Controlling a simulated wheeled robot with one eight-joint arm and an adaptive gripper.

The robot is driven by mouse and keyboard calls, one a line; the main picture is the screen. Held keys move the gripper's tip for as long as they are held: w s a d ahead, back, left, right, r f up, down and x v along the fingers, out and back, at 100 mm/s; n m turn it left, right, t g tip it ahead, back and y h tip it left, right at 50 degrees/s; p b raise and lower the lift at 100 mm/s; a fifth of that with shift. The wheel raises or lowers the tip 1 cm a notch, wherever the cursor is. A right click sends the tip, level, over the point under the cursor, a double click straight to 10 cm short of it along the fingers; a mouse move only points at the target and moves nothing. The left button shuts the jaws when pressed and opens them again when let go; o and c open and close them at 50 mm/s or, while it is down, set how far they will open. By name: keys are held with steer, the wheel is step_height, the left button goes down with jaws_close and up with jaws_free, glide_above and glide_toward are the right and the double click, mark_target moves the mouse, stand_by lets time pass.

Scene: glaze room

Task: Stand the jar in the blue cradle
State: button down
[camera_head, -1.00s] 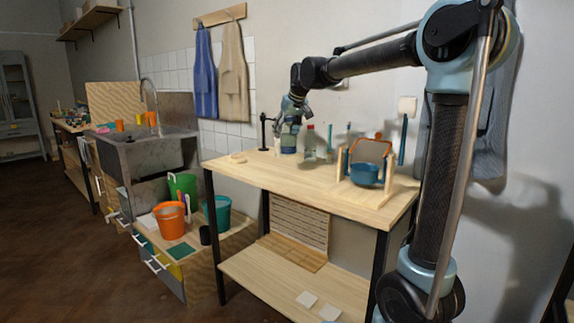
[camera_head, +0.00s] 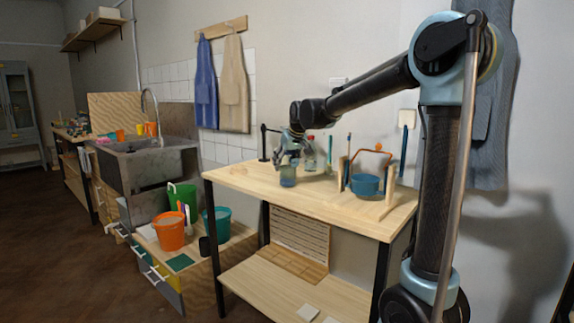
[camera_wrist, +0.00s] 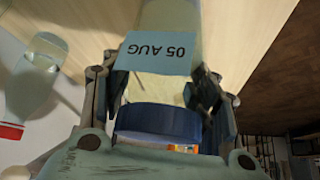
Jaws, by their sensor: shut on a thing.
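My gripper (camera_head: 288,157) is shut on the jar (camera_head: 288,178), over the left middle of the workbench. The jar looks bluish and upright in the head view; I cannot tell whether its base touches the bench. In the wrist view the jar shows a pale blue label (camera_wrist: 158,52) reading "05 AUG" and a dark blue band or lid (camera_wrist: 158,122) between the fingers. The blue cradle (camera_head: 366,185) is a round blue piece on the bench, to the right of the jar and apart from it, by a wooden frame. Its inside is mostly hidden.
A clear bottle with a red top (camera_head: 309,152) stands just behind my gripper; it also shows in the wrist view (camera_wrist: 32,78). A dark stand (camera_head: 264,143) is at the back left. Upright blue rods stand near the cradle. The workbench (camera_head: 245,182) is bare at its front left.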

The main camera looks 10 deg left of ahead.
steer(key=c, duration=0.6)
jaws_free()
